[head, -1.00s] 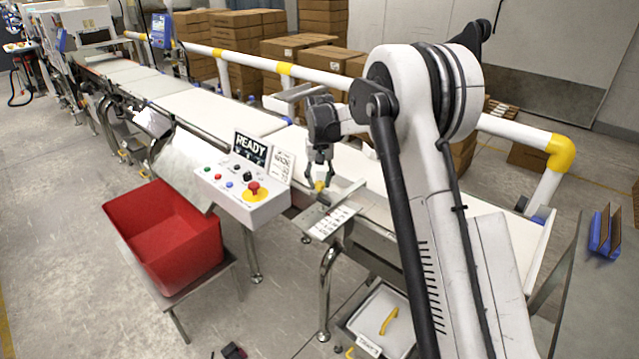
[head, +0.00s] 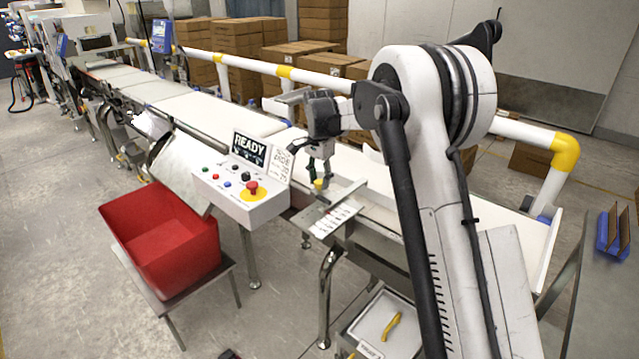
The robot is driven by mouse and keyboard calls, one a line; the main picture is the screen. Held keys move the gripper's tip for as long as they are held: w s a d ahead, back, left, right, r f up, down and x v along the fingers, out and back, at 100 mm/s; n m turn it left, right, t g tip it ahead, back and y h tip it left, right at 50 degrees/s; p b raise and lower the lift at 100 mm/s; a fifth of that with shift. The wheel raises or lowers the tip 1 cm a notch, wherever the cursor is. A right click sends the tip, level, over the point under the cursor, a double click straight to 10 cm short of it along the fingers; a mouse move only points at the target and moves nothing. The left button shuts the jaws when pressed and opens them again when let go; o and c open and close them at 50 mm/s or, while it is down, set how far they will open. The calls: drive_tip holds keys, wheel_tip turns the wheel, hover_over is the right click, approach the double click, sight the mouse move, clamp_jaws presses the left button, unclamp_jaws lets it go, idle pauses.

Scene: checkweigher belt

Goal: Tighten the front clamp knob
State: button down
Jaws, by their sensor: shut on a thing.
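My gripper (head: 319,177) points down at the near edge of the white belt, just right of the control box. The knob sits at the guide rail (head: 345,193) above a light plate with markings (head: 334,219). The fingers hide most of the knob, and its thread and clamp cannot be made out.
The control box (head: 240,198) with a red stop button and a READY display (head: 250,148) stands close left of my gripper. A red bin (head: 165,245) stands on a low stand. A white tray (head: 375,330) with a yellow handle is below. A white and yellow rail (head: 310,78) runs behind the belt.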

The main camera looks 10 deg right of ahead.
sight(319, 181)
drive_tip(key=m+b, duration=0.1)
drive_tip(key=m, duration=0.3)
drive_tip(key=shift+m, duration=0.3)
drive_tip(key=m, duration=0.4)
drive_tip(key=shift+b, duration=0.35)
drive_tip(key=shift+m, duration=0.3)
drive_tip(key=c, duration=1.4)
unclamp_jaws()
wheel_tip(319, 181, up, 12)
drive_tip(key=shift+r, duration=0.1)
